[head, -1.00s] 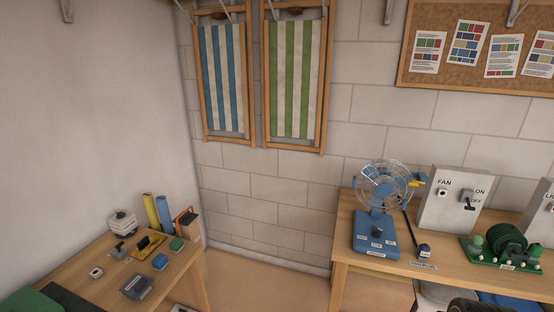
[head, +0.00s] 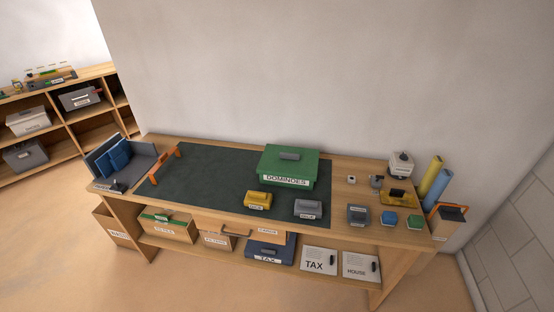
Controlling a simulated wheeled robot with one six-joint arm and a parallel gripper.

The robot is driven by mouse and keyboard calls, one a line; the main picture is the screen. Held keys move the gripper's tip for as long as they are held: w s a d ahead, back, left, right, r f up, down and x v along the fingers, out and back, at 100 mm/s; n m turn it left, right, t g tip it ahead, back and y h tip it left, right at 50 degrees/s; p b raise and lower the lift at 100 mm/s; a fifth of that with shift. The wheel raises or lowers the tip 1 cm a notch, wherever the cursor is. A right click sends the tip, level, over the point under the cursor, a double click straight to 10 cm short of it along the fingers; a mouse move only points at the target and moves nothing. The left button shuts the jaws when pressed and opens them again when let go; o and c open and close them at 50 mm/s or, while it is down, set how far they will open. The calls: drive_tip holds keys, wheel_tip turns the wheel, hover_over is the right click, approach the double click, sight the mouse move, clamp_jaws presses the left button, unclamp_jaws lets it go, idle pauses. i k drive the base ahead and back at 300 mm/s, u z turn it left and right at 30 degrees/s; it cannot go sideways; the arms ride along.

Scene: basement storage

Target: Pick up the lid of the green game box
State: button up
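The green game box (head: 287,182), labelled DOMINOES, stands closed toward the back right of a dark mat on a wooden workbench. Its green lid (head: 306,160) sits on top and has a grey handle (head: 289,155) in the middle. My gripper is not in view.
On the dark mat (head: 215,180) in front of the green box are a yellow box (head: 257,200) and a grey box (head: 308,208). Several small items and rolled tubes (head: 436,183) crowd the bench's right end. Open floor (head: 195,280) lies in front.

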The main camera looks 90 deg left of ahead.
sight(278, 160)
drive_tip(key=u, duration=3.1)
drive_tip(key=i, duration=1.65)
